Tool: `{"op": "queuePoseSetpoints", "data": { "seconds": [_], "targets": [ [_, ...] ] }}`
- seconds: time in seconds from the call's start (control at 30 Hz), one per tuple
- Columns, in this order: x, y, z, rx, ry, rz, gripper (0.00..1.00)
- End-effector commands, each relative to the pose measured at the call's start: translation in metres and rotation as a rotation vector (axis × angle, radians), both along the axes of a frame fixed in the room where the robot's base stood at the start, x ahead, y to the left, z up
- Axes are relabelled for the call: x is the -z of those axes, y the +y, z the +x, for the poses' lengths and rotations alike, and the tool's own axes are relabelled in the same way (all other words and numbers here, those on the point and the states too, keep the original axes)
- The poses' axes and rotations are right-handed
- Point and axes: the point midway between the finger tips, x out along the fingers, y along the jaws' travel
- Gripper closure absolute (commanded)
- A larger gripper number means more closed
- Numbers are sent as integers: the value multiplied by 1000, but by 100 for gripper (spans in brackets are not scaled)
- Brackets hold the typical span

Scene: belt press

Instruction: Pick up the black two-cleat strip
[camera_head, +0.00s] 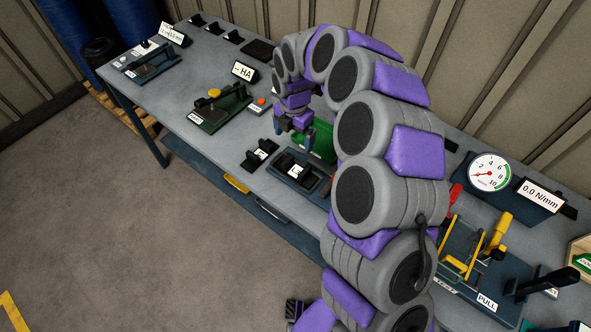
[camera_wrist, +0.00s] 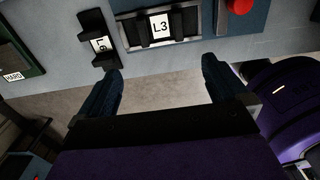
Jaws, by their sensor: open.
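A black strip with two raised cleats and a white label (camera_head: 252,161) lies on the grey bench, left of a dark tray (camera_head: 284,164). It also shows at the upper left in the wrist view (camera_wrist: 92,22), beyond the left fingertip. The dark tray holds another black piece marked L3, seen upper middle in the wrist view (camera_wrist: 135,32). My gripper (camera_head: 294,131) is open and empty above the bench. In the wrist view its fingers (camera_wrist: 161,68) are spread, with bare floor and the bench edge between them. I cannot tell its exact height.
A green bin (camera_head: 323,142) stands behind the dark tray. A green fixture marked HARD (camera_head: 222,110) sits to the left. A dial gauge (camera_head: 490,172) and yellow-handled press (camera_head: 497,232) are at the right. A red button (camera_wrist: 240,5) is beside the tray.

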Motion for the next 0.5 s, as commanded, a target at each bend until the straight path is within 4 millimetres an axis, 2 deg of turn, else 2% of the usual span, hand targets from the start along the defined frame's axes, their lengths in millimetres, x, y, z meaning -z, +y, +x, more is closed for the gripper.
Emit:
{"op": "queuePoseSetpoints", "data": {
  "seconds": [0.03,0.3,0.5],
  "targets": [
    [13,0,-1,0,4,-1,0],
    [65,1,0,1,1,1,0],
    [90,0,0,3,2,0,0]
  ]
}}
